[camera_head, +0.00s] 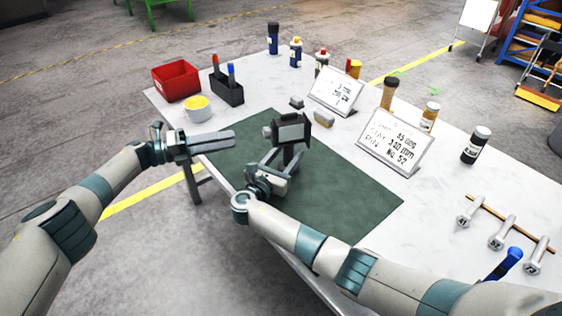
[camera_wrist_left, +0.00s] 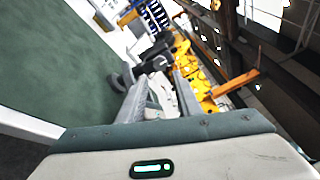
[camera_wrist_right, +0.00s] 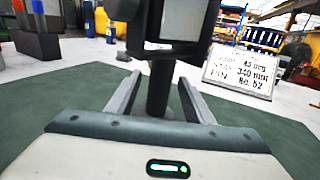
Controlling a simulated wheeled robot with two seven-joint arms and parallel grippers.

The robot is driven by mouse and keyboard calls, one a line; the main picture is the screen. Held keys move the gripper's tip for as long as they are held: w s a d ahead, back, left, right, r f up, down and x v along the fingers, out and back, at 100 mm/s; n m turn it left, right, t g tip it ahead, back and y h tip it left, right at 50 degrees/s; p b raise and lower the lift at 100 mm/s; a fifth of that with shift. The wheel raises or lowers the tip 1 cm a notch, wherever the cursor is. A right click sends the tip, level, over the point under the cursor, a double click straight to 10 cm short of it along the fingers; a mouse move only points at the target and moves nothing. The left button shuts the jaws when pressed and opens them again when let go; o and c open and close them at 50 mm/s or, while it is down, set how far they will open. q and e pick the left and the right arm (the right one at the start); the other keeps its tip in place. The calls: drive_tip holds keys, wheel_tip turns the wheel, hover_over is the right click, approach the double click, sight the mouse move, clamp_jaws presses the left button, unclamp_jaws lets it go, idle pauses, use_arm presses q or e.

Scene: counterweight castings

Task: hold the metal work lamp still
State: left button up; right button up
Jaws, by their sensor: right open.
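The metal work lamp (camera_head: 291,131), dark with a boxy head and a pale front panel, stands upright on the green mat (camera_head: 350,196). My right gripper (camera_head: 283,161) is open at the lamp's stem. In the right wrist view the stem (camera_wrist_right: 159,88) stands between the two spread fingers, with a gap on both sides, and the lamp head is cut off by the top edge. My left gripper (camera_head: 228,139) is open, left of the lamp and apart from it, over the mat's left edge. Its fingers also show in the left wrist view (camera_wrist_left: 158,88).
A red bin (camera_head: 176,82), a yellow-topped cup (camera_head: 197,108) and a dark pen holder (camera_head: 228,93) stand at the back left. The mat's right part is clear.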

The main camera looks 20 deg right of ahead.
drive_tip(key=shift+w+d, duration=0.3)
clamp_jaws()
use_arm(q)
drive_tip(key=o, duration=0.3)
drive_tip(key=shift+s+a+r+m+t, duration=0.1)
drive_tip(key=shift+s+a+m+t, duration=0.25)
drive_tip(key=shift+m, duration=2.25)
drive_tip(key=shift+s+a+m+t, duration=0.1)
drive_tip(key=shift+a+m, duration=0.35)
drive_tip(key=shift+m, duration=2.15)
drive_tip(key=shift+s+a+r+m+t, duration=0.15)
drive_tip(key=shift+s+a+m, duration=0.2)
drive_tip(key=shift+m, duration=2.25)
